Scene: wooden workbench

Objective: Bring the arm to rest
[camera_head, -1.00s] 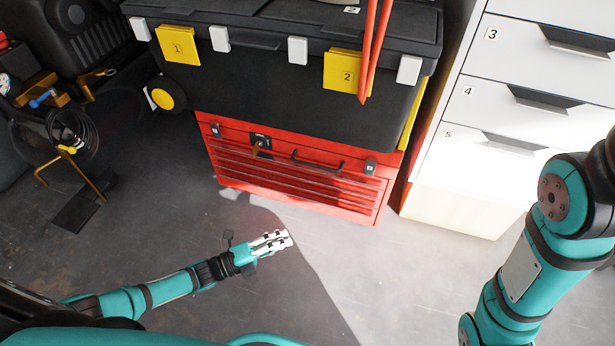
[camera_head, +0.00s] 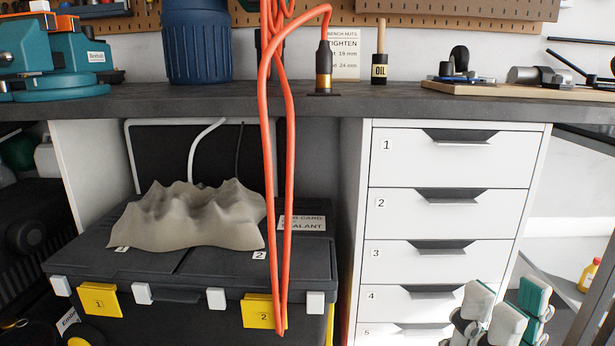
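My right gripper (camera_head: 508,300) is at the lower right edge of the head view, in front of the white drawer unit (camera_head: 445,215). Its grey and teal finger pads point up and stand apart with nothing between them. It looks open and empty. Most of my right arm is below the picture. My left gripper and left arm are out of view.
A dark workbench top (camera_head: 215,100) runs across the view. Below it, a crumpled grey cloth (camera_head: 195,215) lies on a black toolbox (camera_head: 190,290). An orange cable (camera_head: 289,170) hangs in front. A yellow bottle (camera_head: 588,275) stands at right.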

